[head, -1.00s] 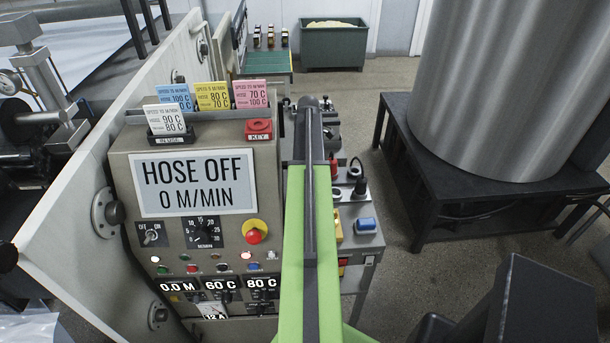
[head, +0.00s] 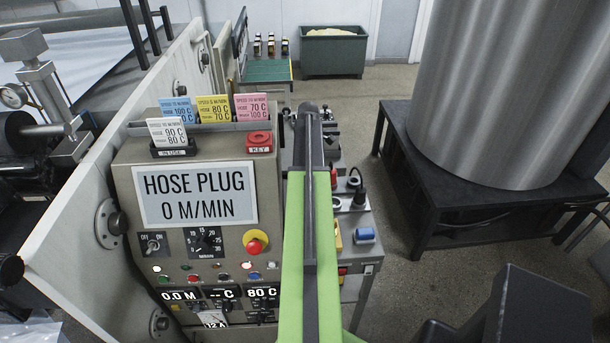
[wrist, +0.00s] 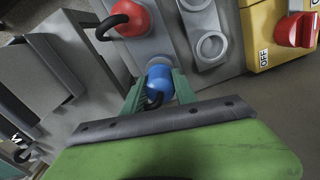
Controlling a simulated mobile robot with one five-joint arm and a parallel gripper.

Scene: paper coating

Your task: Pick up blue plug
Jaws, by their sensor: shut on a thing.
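The blue plug (wrist: 159,80) is in the wrist view, just above the centre, with a dark cable curling from its lower end. My gripper (wrist: 157,88) is shut on it, with a green finger on either side. The plug's upper end is at a grey round fitting; I cannot tell whether it is seated there or just clear of it. In the head view my arm hides the gripper and the blue plug. The panel display (head: 195,194) reads "HOSE PLUG" and "0 M/MIN".
A red plug (wrist: 128,18) with a dark cable is close to the upper left of my gripper. An empty grey socket (wrist: 211,47) is to the right. A yellow box with a red knob (wrist: 295,30) is further right. A black table (head: 470,185) carries a large metal cylinder.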

